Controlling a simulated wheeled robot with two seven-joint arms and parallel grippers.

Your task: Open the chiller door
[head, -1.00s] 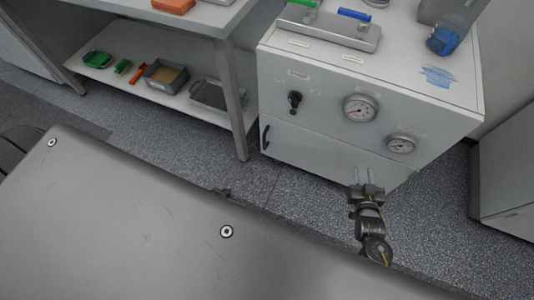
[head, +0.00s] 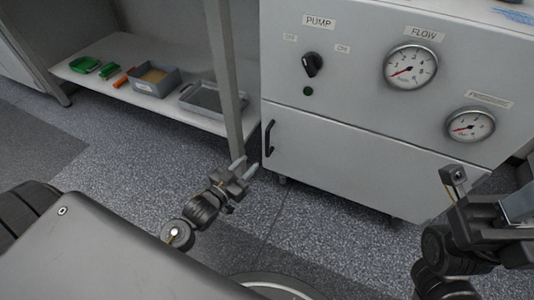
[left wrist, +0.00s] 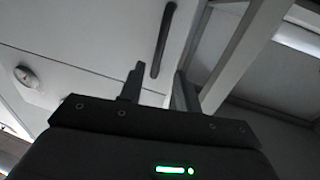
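The chiller (head: 350,110) is a white cabinet with a closed lower door (head: 350,155). Its dark vertical handle (head: 269,138) is at the door's left edge. My left gripper (head: 244,167) is open and empty, its fingertips apart from the handle, just left of and below it in the head view. In the left wrist view the handle (left wrist: 162,40) shows beyond the gap between the two fingers (left wrist: 158,88). My right gripper (head: 453,178) is in front of the door's right part; its finger opening is unclear.
A shelf unit (head: 130,60) with trays and green and orange items stands left of the chiller, its grey leg (head: 224,75) close to my left gripper. A pump knob (head: 312,64) and gauges (head: 410,66) are above the door. Speckled floor (head: 120,150) is free in front.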

